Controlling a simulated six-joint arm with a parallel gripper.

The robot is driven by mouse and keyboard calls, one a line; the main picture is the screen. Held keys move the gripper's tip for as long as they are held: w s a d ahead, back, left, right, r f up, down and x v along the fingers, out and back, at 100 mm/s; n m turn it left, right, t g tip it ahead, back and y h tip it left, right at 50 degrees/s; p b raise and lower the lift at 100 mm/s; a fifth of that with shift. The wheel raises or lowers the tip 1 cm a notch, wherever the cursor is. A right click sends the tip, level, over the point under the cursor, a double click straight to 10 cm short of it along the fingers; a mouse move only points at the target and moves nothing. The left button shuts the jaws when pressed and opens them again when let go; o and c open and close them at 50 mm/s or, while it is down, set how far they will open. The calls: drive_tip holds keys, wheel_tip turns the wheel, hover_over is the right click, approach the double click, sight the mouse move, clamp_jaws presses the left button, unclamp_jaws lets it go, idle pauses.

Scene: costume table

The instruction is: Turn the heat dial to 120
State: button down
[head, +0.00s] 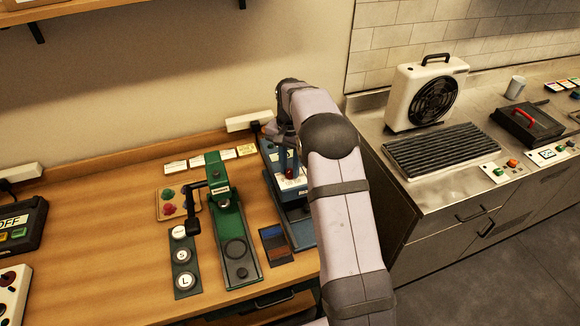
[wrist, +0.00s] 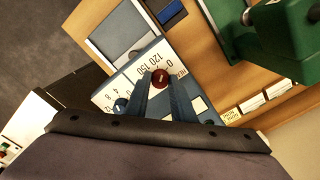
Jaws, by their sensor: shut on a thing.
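The heat dial is a dark red round knob (wrist: 160,79) on the white panel (wrist: 128,86) of a blue machine (head: 271,154). Figures 0, 150 and 120 and a partly covered HEAT label are printed around it. My gripper (wrist: 161,84) is shut on the dial, one finger at each side. In the head view my gripper (head: 288,152) reaches down to the panel, and the dial (head: 290,174) shows small and red. The dial's pointer is too small to read. My arm hides the machine's right side.
A blue knob (wrist: 120,105) with its own scale sits beside the dial on the panel. A green press (head: 229,225) with a black handle stands left of the machine. Label cards (head: 222,155) lie behind. A metal counter with a fan heater (head: 428,92) is at right.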

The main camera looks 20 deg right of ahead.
sight(290, 171)
drive_tip(key=n, duration=0.5)
drive_tip(key=shift+r, duration=0.1)
drive_tip(key=shift+n, duration=0.4)
drive_tip(key=shift+w, duration=0.1)
drive_tip(key=c, duration=1.5)
unclamp_jaws()
drive_tip(key=shift+r+b, duration=1.35)
drive_tip(key=shift+r, duration=2.3)
